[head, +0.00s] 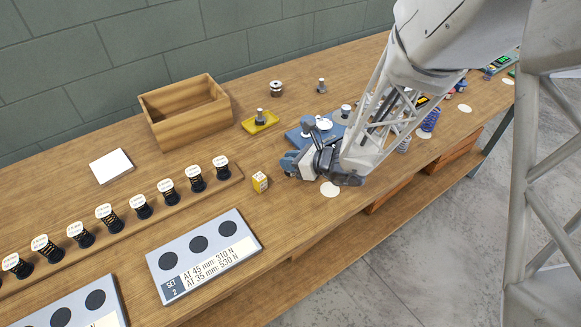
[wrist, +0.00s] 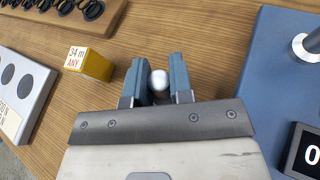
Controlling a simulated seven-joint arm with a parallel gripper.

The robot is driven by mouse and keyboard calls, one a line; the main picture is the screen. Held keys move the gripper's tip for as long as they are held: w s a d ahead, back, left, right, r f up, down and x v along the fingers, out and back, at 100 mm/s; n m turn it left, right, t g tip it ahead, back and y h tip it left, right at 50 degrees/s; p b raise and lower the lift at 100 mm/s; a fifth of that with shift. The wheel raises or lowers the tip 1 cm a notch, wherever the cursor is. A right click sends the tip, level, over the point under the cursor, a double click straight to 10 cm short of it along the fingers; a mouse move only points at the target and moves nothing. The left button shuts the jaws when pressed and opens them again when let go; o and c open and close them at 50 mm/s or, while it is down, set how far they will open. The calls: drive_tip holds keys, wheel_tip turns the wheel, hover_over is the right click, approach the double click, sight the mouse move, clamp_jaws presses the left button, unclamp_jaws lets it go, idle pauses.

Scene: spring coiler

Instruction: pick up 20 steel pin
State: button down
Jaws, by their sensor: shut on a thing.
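The steel pin (wrist: 158,82) shows in the wrist view as a silver, rounded top between the two blue-grey fingers. My gripper (wrist: 159,70) is shut on it, with one finger at each side. The lower part of the pin is hidden, and I cannot tell whether it touches the bench. In the head view my gripper (head: 290,164) is low over the bench, right of the small yellow block (head: 260,182) and in front of the blue device; the pin cannot be made out there. The block also shows in the wrist view (wrist: 92,64), left of the fingers.
The blue device (wrist: 262,75) with a metal post and a display stands close right of my gripper. A rack of labelled springs (head: 107,218) and a grey SET 2 tray (head: 237,255) lie left. A wooden box (head: 158,131) and a yellow tray (head: 248,125) stand behind.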

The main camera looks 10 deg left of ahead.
drive_tip(key=shift+r, duration=0.25)
drive_tip(key=shift+r, duration=0.9)
drive_tip(key=shift+s+d+r, duration=0.2)
drive_tip(key=shift+s+r, duration=0.1)
drive_tip(key=shift+r, duration=0.45)
drive_tip(key=s+d, duration=0.2)
drive_tip(key=s, duration=0.2)
drive_tip(key=s+d+r, duration=0.1)
drive_tip(key=s+d, duration=0.1)
drive_tip(key=s, duration=0.3)
drive_tip(key=s+d, duration=0.3)
drive_tip(key=s, duration=0.1)
drive_tip(key=shift+s+d+r, duration=0.1)
drive_tip(key=shift+s+r, duration=0.05)
drive_tip(key=shift+s, duration=0.1)
